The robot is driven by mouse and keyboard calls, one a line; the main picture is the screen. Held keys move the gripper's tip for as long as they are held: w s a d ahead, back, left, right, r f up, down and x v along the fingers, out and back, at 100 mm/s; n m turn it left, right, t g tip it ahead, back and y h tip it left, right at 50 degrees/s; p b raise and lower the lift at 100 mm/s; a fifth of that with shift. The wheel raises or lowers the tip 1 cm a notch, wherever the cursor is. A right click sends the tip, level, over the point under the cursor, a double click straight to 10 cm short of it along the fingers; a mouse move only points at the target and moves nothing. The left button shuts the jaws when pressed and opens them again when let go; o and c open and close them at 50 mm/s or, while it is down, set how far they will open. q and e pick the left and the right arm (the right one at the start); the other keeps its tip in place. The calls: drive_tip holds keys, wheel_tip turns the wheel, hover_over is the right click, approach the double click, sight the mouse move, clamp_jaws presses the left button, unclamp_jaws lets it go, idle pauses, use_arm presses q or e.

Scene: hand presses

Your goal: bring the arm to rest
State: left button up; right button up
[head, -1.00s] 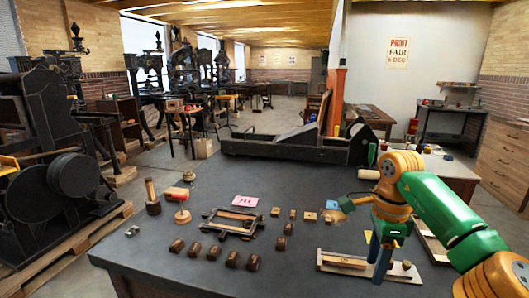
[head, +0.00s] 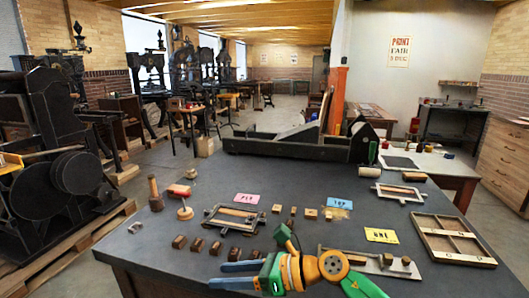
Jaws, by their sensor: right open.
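My right gripper (head: 216,275) is low at the front of the dark table (head: 150,240). Its two blue fingers point left and stand apart, with nothing between them. My green, orange and yellow arm comes in from the bottom edge. It partly hides a flat composing-stick-like board (head: 385,266) just behind it. Several small dark blocks (head: 197,244) lie in a row just beyond the fingers. My left gripper is not in view.
A metal frame (head: 235,215) with wooden bars lies mid-table. Pink (head: 247,198), blue (head: 339,203) and yellow (head: 381,235) cards lie flat. A divided tray (head: 453,240) is at the right. A long black press (head: 290,145) stands along the back.

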drive_tip(key=w+d+r+m+t, duration=0.1)
drive_tip(key=d+r+m+t, duration=0.15)
drive_tip(key=m+t, duration=0.6)
drive_tip(key=w+d+r+m+t, duration=0.25)
drive_tip(key=m+t, duration=0.25)
drive_tip(key=m, duration=0.6)
drive_tip(key=s+d+f+m+g+h, duration=0.1)
drive_tip(key=s+d+f+m+h, duration=0.2)
drive_tip(key=d+f+m+h, duration=0.6)
drive_tip(key=s+d+f+m+g+h, duration=0.25)
drive_tip(key=d+f+m+h, duration=0.35)
drive_tip(key=m, duration=0.6)
drive_tip(key=s+d+f+m+g, duration=0.25)
drive_tip(key=s+f+g, duration=0.3)
drive_tip(key=s, duration=0.55)
drive_tip(key=s+d+f+m+g, duration=0.2)
drive_tip(key=s+f+m+g, duration=0.3)
drive_tip(key=s, duration=0.6)
wheel_tip(320, 180, down, 17)
drive_tip(key=s+n, duration=0.1)
drive_tip(key=s, duration=0.1)
drive_tip(key=s+d+f+g, duration=0.1)
drive_tip(key=s+f, duration=1)
drive_tip(key=s, duration=0.1)
drive_tip(key=shift+s+d+y, duration=0.25)
drive_tip(key=shift+d+y, duration=0.05)
drive_tip(key=shift+d, duration=0.05)
